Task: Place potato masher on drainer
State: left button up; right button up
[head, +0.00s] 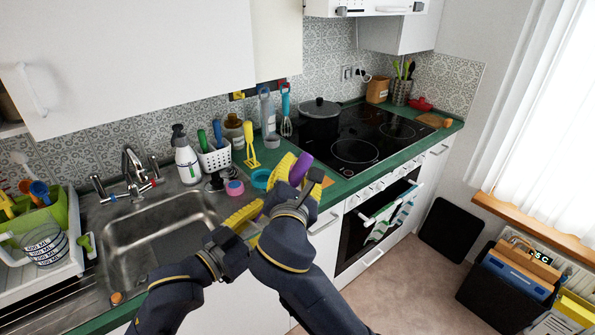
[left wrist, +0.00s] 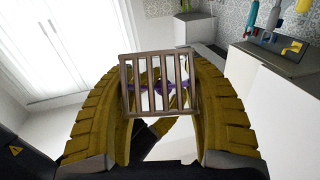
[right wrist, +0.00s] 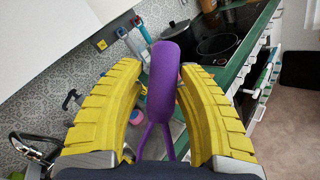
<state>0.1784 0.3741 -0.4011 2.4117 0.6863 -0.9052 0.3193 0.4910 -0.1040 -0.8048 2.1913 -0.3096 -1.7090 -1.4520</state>
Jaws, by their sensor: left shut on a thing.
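The potato masher has a purple handle (head: 299,168) and a square metal grid head (left wrist: 154,84). It is in the air in front of the counter. My left gripper (head: 243,217) is shut on the grid head, which spans the gap between its yellow fingers in the left wrist view. My right gripper (head: 297,175) has its fingers on either side of the purple handle (right wrist: 163,82), with gaps visible, so it looks open around it. The white drainer (head: 70,266) stands left of the sink and holds clear measuring bowls and a green caddy.
The steel sink (head: 150,240) with its tap (head: 132,165) lies between the drainer and my grippers. A soap bottle (head: 186,155), a white basket (head: 215,158) and hanging utensils (head: 286,110) line the back. The black hob (head: 355,150) is at right.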

grip_shut()
pick_arm(q)
jog(key=o, duration=1.4)
